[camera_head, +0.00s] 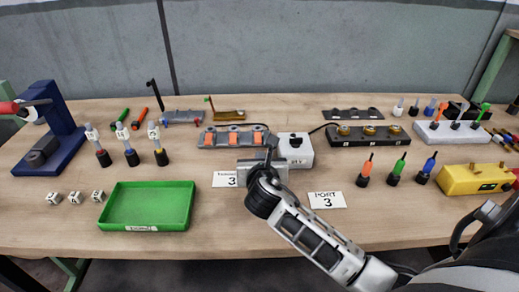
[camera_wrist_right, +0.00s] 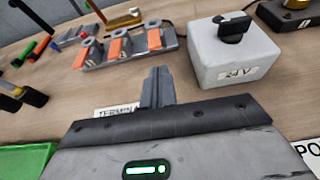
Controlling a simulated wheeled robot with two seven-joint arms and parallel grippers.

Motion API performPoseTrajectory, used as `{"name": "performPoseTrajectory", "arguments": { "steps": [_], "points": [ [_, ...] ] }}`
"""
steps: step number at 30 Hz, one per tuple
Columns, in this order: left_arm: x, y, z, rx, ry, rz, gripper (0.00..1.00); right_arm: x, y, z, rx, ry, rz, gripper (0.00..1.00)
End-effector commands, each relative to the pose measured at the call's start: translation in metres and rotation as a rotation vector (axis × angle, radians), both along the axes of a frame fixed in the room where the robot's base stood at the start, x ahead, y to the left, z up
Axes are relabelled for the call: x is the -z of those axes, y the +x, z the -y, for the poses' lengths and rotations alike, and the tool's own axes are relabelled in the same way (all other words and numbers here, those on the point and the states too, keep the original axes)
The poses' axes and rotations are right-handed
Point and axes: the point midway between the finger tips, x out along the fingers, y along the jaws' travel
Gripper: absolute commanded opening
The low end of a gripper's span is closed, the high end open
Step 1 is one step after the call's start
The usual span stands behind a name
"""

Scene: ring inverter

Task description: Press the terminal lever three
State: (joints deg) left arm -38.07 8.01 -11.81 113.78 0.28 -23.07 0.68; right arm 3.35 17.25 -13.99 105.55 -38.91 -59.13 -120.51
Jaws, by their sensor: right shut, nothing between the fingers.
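The grey terminal block (camera_head: 222,145) stands mid-table with three orange levers in a row. In the right wrist view its levers show as the left one (camera_wrist_right: 82,57), the middle one (camera_wrist_right: 115,48) and the right one (camera_wrist_right: 154,39). No numbers are readable on them. A card reading "TERMINAL 3" (camera_head: 224,180) lies in front of the block. My right gripper (camera_wrist_right: 157,73) is shut and empty, its fingertips just in front of the right lever in that view. I cannot tell whether they touch. My left gripper is out of view.
A white box with a black knob (camera_head: 300,152) stands close to the right of the block. A green tray (camera_head: 148,207) lies front left, and a "PORT 3" card (camera_head: 327,200) lies to the right. Several coloured plugs and a yellow box (camera_head: 474,180) stand farther right.

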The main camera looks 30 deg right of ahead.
Motion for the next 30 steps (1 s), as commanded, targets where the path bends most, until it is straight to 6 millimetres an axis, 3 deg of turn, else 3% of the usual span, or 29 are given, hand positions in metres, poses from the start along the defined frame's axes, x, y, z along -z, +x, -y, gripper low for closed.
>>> {"name": "performPoseTrajectory", "arguments": {
  "steps": [6,12,30],
  "points": [
    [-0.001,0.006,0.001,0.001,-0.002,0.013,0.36,0.014,0.033,0.02,0.001,0.001,-0.001,0.0],
    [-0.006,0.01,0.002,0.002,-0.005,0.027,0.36,0.021,0.049,0.03,0.0,0.001,0.0,0.0],
    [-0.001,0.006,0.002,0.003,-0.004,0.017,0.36,0.02,0.061,0.032,0.0,0.001,0.002,0.0]
  ]
}}
